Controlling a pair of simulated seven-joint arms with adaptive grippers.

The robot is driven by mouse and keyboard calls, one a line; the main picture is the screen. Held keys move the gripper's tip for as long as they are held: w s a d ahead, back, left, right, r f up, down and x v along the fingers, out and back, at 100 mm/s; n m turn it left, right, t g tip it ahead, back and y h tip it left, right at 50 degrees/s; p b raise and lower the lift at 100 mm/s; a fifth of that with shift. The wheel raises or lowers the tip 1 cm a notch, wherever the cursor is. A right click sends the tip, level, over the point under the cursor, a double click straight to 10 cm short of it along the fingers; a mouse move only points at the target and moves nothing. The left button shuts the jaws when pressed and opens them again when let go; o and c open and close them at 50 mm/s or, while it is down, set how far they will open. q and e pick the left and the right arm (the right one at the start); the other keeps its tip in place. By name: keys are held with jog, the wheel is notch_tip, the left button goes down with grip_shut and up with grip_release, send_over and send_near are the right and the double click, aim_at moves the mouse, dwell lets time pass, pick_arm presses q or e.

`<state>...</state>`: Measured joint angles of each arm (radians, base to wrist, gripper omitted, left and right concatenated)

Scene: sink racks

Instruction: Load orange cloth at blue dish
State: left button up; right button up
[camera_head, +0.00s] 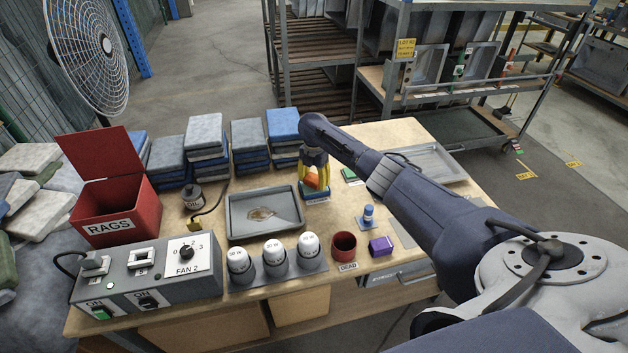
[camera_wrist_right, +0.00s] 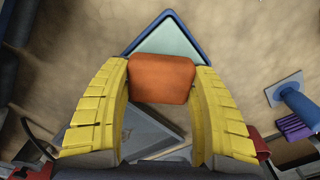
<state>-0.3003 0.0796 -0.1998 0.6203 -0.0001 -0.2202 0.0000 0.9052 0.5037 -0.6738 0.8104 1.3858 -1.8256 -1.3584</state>
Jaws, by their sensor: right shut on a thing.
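The blue dish (camera_wrist_right: 166,38) is square, with a blue rim and a pale inside, and appears as a diamond beyond the cloth. The cloth overlaps its near corner in that view. In the head view part of the blue dish (camera_head: 315,200) shows below the fingers. The gap between cloth and dish is hard to judge. My left gripper is out of view.
A grey tray (camera_head: 233,233) lies left of the gripper. Stacks of folded cloths (camera_head: 205,135) stand behind it.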

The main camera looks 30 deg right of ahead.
aim_at(314, 178)
jog(key=shift+f, duration=0.55)
dwell(1.4)
jog(key=shift+r, duration=3.55)
